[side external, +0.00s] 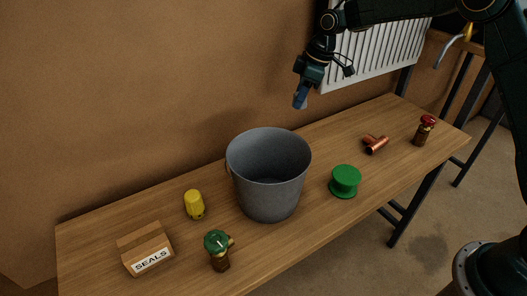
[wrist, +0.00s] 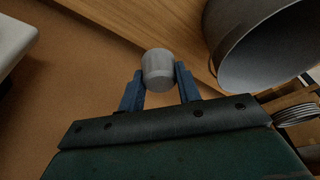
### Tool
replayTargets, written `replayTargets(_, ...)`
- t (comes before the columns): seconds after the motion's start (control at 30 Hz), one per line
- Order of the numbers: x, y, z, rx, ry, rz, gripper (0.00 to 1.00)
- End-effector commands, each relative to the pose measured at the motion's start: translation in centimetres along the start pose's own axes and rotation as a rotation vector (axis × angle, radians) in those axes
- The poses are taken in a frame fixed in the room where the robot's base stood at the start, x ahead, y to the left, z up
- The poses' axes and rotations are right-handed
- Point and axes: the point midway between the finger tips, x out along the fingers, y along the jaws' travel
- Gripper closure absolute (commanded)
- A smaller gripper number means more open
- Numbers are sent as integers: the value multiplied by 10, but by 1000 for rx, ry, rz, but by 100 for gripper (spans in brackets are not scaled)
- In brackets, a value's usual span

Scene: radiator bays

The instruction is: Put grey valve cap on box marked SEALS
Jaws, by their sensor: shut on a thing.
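My gripper (side external: 300,98) is in the air above the back of the table, behind and right of the bucket. In the wrist view its blue fingers (wrist: 160,82) are shut on the grey valve cap (wrist: 158,66), a small pale cylinder. In the side view the cap is mostly hidden by the fingers. The box marked SEALS (side external: 145,246) is a brown cardboard box at the table's front left, with its label facing front. Its top looks clear. My gripper is far to the right of the box and higher.
A large grey bucket (side external: 268,205) stands mid-table between gripper and box; it also shows in the wrist view (wrist: 265,45). A yellow cap (side external: 194,204) and green-handled valve (side external: 218,250) stand near the box. A green spool (side external: 344,181), copper tee (side external: 375,144) and red-handled valve (side external: 424,130) are right. A radiator (side external: 375,55) hangs behind.

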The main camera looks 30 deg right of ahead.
Motion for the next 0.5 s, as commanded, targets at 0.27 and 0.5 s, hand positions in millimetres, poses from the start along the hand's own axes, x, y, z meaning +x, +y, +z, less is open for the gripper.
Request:
replayTargets(0.27, 33, -44, -79, 93, 0, 29, 87)
replayTargets(0.5, 55, -86, -129, 169, 0, 52, 87)
